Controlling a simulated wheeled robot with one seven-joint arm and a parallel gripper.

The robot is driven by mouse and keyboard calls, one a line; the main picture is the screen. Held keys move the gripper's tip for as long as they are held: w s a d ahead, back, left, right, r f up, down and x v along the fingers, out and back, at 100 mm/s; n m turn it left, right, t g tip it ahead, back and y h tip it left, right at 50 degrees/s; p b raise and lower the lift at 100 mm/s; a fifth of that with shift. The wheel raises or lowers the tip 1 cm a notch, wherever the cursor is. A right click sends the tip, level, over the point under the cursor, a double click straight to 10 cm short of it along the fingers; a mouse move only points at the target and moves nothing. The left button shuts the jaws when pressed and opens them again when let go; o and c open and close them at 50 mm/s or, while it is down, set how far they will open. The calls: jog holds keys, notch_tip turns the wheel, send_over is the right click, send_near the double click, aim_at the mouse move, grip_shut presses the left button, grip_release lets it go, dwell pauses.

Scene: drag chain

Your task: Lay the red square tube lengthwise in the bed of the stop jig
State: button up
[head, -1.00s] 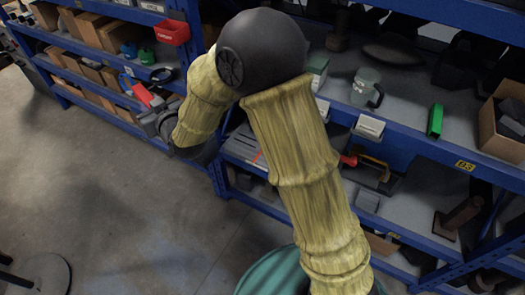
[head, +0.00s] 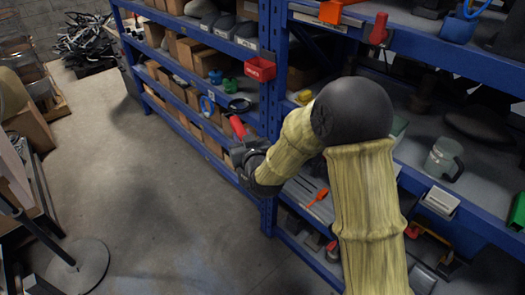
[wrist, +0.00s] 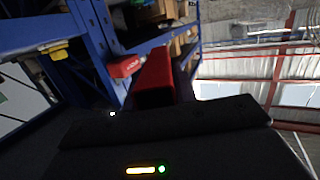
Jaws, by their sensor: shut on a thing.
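The red square tube (head: 237,127) is held in my gripper (head: 240,148), in front of the left shelf rack in the head view. It sticks out from the jaws, tilted up and to the left. In the wrist view the red tube (wrist: 155,80) points away from the camera, its near end at the dark gripper body. My gripper is shut on it; the fingertips are hard to make out. I cannot pick out the stop jig with certainty in either view.
A round stand base (head: 78,265) is on the floor at lower left. The middle floor is clear.

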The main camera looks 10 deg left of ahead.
jog(key=w+d+f+m+t+h, duration=0.1)
jog(key=w+d+f+m+h, duration=0.2)
jog(key=d+f, duration=0.7)
jog(key=s+d+f+m+h, duration=0.1)
jog(key=d+f+h, duration=0.1)
jog(key=d+f, duration=0.6)
jog(key=s+d+f+m+t+h, duration=0.1)
jog(key=s+d+f+h, duration=0.1)
jog(key=d+f, duration=0.7)
jog(key=d, duration=0.4)
jog(key=shift+s+m+h, duration=0.3)
jog(key=shift+f, duration=0.1)
